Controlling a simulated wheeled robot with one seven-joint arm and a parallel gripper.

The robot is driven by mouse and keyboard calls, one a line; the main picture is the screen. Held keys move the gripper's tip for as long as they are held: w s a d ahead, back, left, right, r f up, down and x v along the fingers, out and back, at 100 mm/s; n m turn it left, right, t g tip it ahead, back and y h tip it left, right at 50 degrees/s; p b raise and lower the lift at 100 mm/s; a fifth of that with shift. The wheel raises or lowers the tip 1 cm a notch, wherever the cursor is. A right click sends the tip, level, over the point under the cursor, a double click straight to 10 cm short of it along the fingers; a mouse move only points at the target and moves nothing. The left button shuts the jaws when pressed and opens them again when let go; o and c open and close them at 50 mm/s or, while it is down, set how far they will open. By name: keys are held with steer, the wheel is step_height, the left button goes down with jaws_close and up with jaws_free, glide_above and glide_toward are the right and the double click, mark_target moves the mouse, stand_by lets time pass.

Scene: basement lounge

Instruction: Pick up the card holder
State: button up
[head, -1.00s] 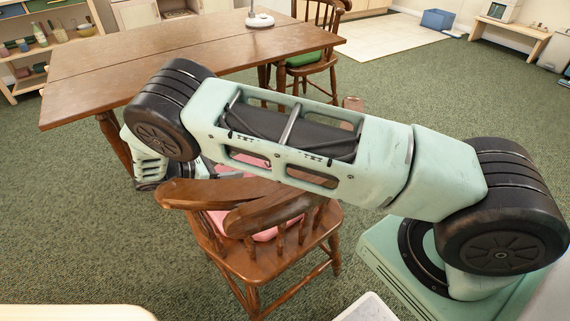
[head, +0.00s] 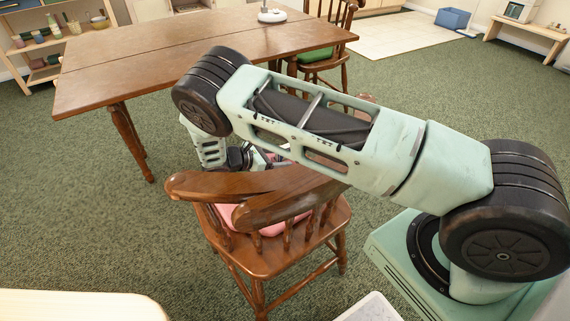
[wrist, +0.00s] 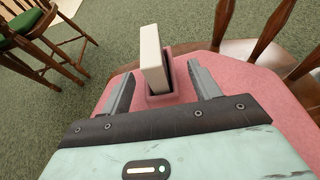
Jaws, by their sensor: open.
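The card holder (wrist: 152,52) appears to be the upright pale slab with a dark side slot and a pinkish base in the wrist view. It stands on the pink seat cushion (wrist: 240,108) of the wooden chair. My gripper (wrist: 161,69) is open, with one finger on each side of the holder's lower part. I cannot tell whether either finger touches it. In the head view my gripper (head: 255,158) is partly hidden behind the chair back, and the card holder is hidden.
The chair back (head: 290,190) and its spindles stand close to my arm. A brown wooden table (head: 170,60) is behind, with another chair (head: 325,55) with a green cushion beside it. Open green carpet (head: 80,200) lies to the left.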

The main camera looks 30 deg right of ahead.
steer(key=x, duration=0.3)
steer(key=c, duration=1.1)
steer(key=shift+o, duration=0.2)
steer(key=shift+r, duration=0.1)
